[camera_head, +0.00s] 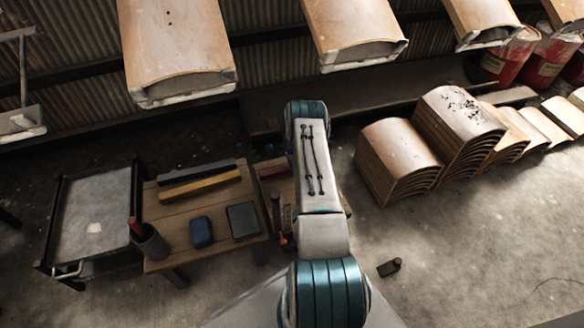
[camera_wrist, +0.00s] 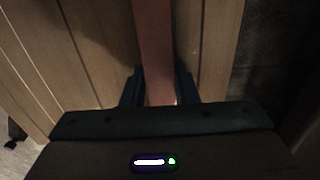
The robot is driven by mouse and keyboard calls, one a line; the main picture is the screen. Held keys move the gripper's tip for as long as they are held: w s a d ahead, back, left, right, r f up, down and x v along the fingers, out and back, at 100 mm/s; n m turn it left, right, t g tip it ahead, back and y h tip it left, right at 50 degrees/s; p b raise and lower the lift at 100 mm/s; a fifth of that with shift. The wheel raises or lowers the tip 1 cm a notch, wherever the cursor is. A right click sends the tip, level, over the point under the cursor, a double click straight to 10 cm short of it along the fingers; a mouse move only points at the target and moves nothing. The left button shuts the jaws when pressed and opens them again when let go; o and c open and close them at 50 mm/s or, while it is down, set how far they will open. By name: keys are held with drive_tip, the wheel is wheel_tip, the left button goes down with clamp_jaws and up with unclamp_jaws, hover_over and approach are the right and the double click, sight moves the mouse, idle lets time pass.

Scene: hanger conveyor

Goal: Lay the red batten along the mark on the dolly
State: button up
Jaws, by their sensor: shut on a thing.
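The red batten (camera_wrist: 155,45) runs lengthwise up the wrist view between the two black fingers of my gripper (camera_wrist: 159,88), which is shut on it. Pale wooden boards lie below it; I cannot tell whether the batten touches them. In the head view my arm hides the gripper, and a dull red piece (camera_head: 272,171), probably the batten's end, shows left of the arm above a wooden top. A dark-framed cart with a grey top (camera_head: 90,200), perhaps the dolly, stands at far left. It has a pale patch, but I cannot make out a clear mark.
Curved wooden panels (camera_head: 400,160) are stacked right. Other panels (camera_head: 175,45) hang overhead.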

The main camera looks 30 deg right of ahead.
drive_tip(key=shift+r, duration=0.1)
drive_tip(key=o, duration=1)
drive_tip(key=shift+o, duration=0.2)
wheel_tip(320, 180, up, 12)
drive_tip(key=p, duration=0.4)
